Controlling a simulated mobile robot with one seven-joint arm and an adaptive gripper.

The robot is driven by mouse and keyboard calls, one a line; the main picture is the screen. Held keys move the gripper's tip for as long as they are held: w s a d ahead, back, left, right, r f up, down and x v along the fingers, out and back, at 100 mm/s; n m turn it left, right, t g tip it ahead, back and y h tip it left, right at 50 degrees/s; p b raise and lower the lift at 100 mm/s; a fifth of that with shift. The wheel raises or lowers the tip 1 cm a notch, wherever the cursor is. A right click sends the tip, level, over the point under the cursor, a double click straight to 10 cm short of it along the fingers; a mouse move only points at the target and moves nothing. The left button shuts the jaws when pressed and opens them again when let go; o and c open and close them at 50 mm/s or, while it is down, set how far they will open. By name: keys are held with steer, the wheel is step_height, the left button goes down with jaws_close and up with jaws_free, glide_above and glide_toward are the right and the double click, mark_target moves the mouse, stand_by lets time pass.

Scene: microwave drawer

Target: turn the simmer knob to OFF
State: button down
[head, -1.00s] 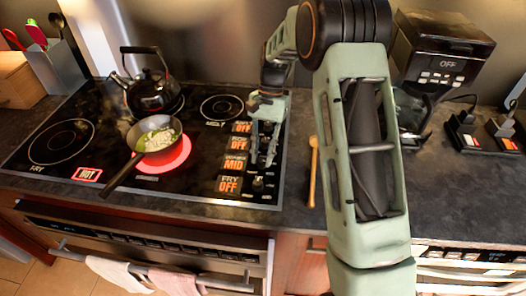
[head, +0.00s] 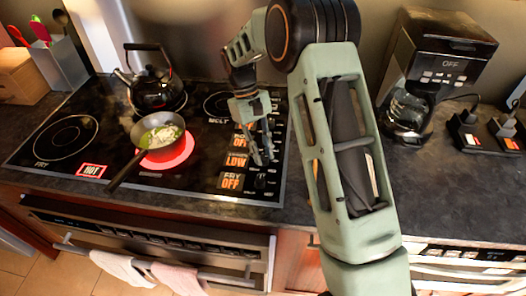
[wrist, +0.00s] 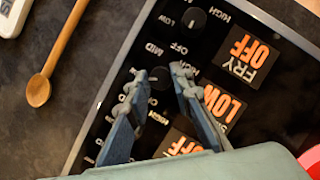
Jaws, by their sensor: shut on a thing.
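The simmer knob (wrist: 160,79) is a small black round knob in the row at the cooktop's right side. Its display (wrist: 222,104) glows orange and reads LOW; it also reads LOW in the head view (head: 236,161). My gripper (wrist: 159,73) has one finger on each side of this knob and is shut on it. In the head view my gripper (head: 263,160) points down over the knob column, and its fingers hide the knob there.
The neighbouring fry knob (wrist: 183,20) sits close by, and its display (wrist: 246,56) reads OFF. A pan (head: 157,134) with food stands on a red glowing burner. A kettle (head: 152,88) stands behind it. A wooden spoon (wrist: 39,90) lies beside the cooktop.

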steer(key=n+t, duration=0.1)
steer(key=n, duration=0.2)
steer(key=n+t+h, duration=0.1)
steer(key=n, duration=0.2)
steer(key=shift+s+a+n, duration=0.15)
steer(key=shift+s+n, duration=0.05)
steer(key=shift+n, duration=0.1)
steer(key=shift+s+n+t+h+b, duration=0.15)
steer(key=shift+n+t, duration=0.4)
steer(key=shift+n, duration=0.85)
steer(key=shift+n+t+h+b, duration=0.2)
steer(key=shift+n+t, duration=0.35)
steer(key=shift+n, duration=0.85)
steer(key=c, duration=1.7)
jaws_free()
steer(key=v, duration=1.2)
steer(key=shift+a, duration=0.1)
steer(key=shift+f, duration=0.1)
